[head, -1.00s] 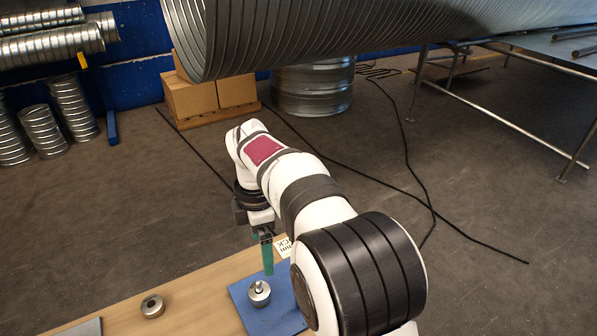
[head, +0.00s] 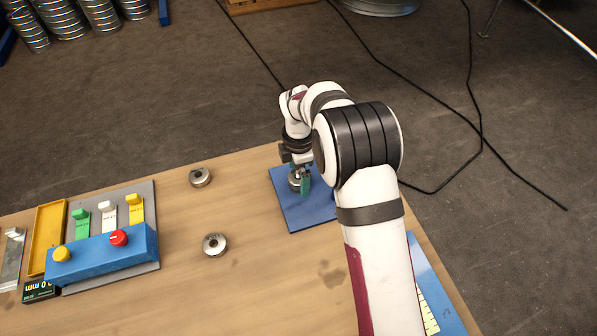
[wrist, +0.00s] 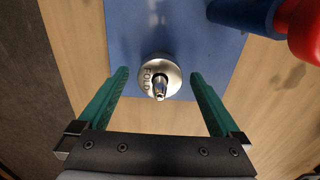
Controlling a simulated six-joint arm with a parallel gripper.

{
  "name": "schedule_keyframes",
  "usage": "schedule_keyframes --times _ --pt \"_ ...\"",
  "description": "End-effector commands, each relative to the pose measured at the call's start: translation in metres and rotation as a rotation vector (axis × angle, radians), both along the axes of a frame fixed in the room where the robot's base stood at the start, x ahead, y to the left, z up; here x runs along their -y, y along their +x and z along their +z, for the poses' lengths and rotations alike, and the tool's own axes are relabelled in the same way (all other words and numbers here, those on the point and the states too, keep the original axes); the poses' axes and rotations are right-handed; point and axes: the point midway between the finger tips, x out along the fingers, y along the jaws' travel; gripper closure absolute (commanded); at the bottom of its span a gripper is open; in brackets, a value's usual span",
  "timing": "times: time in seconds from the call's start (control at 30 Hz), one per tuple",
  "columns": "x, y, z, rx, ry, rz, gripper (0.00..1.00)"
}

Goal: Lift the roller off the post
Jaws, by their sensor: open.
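The roller is a round metal piece marked "FOLD" in the wrist view (wrist: 149,69), on a post whose pointed tip shows at its centre. In the head view the roller (head: 294,181) is partly hidden by my gripper. The post stands on a blue plate (head: 310,212). My gripper (wrist: 159,76) has green fingers, open, one on each side of the roller with a gap on both sides. In the head view my gripper (head: 301,184) is low over the plate.
Two other metal rollers (head: 200,177) (head: 214,244) sit on the wooden table to the left. A blue control box (head: 105,255) with coloured buttons stands further left. In the wrist view a blue and red object (wrist: 302,28) is near the plate's right side. The table between is clear.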

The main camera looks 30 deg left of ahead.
Motion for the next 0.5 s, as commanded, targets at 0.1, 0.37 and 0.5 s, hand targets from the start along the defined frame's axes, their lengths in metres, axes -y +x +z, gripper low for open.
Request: schedule_keyframes --times 0.1,0.37,0.5 --pt "0.0 0.0 0.0001 0.0 0.0 0.0 0.0" --pt "0.0 0.0001 0.0004 0.0 0.0 0.0 0.4" --pt "0.0 0.0001 0.0005 0.0 0.0 0.0 0.65"
